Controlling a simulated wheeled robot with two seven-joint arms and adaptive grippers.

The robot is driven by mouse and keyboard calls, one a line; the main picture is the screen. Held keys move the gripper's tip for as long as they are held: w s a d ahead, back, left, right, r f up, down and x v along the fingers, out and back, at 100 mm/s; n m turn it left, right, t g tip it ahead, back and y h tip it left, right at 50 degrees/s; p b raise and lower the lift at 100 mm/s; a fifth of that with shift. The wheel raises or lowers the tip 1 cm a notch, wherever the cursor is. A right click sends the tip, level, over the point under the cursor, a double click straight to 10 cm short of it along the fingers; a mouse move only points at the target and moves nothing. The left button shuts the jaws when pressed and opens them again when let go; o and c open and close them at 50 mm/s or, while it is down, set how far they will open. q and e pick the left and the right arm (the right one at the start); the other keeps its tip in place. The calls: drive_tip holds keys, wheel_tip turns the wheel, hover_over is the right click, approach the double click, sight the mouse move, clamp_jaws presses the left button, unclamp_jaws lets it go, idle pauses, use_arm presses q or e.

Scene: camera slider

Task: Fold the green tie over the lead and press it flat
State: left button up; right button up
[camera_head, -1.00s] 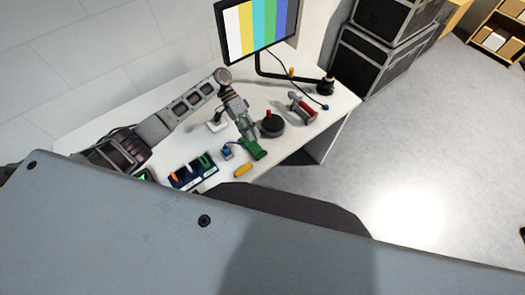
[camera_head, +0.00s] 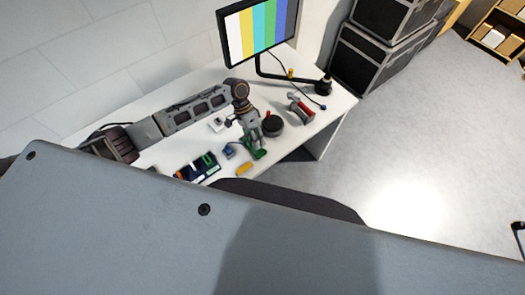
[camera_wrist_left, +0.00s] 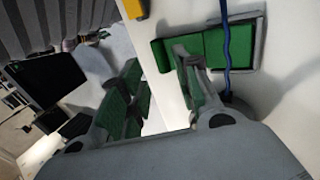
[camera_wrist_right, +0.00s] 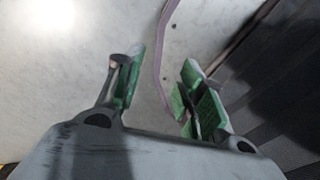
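The green tie (camera_head: 258,155) lies near the table's front edge, partly hidden by my left gripper (camera_head: 252,141). In the left wrist view the tie (camera_wrist_left: 206,50) lies flat beside and under a blue lead (camera_wrist_left: 226,45) that crosses it, with a grey border around part of it. My left gripper (camera_wrist_left: 157,90) has green-padded fingers spread apart with nothing seen between them. One finger is right at the tie's near edge; whether it touches, I cannot tell. My right gripper (camera_wrist_right: 160,92) is open and empty, above the pale floor, away from the tie.
A black round puck (camera_head: 273,128) stands just right of the left gripper. A tray of coloured strips (camera_head: 198,168), a blue plug (camera_head: 229,151) and a yellow piece (camera_head: 244,168) lie nearby. A red and grey tool (camera_head: 301,108) and the monitor (camera_head: 257,28) are farther back.

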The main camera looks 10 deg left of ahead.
sight(262, 154)
use_arm(q)
drive_tip(key=shift+s+d+t+y, duration=0.25)
drive_tip(key=shift+t+y, duration=0.05)
drive_tip(key=shift+y, duration=0.1)
drive_tip(key=shift+s+d+f+t+y+p, duration=0.1)
drive_tip(key=shift+d+t+y+p, duration=0.15)
drive_tip(key=shift+p, duration=0.65)
drive_tip(key=shift+s+d+f+t+y+p, duration=0.15)
drive_tip(key=shift+s+f+t+y+p, duration=0.15)
drive_tip(key=shift+p, duration=0.45)
drive_tip(key=shift+s+d+f+t+y+p, duration=0.15)
drive_tip(key=shift+d+t+y+p, duration=0.15)
drive_tip(key=shift+y+p, duration=0.2)
drive_tip(key=shift+d+f+t+y, duration=0.1)
drive_tip(key=shift+f+t+y, duration=0.15)
drive_tip(key=shift+s+d+f+t+y, duration=0.35)
drive_tip(key=shift+f+t+y, duration=0.2)
drive_tip(key=shift+y, duration=0.25)
drive_tip(key=shift+s+d+f+t+y, duration=0.15)
drive_tip(key=shift+d+f+t+y, duration=0.15)
drive_tip(key=shift+f+t+y, duration=0.45)
drive_tip(key=shift+y, duration=0.45)
use_arm(e)
drive_tip(key=r, duration=0.3)
drive_tip(key=shift+a+r, duration=0.4)
drive_tip(key=shift+d, duration=0.25)
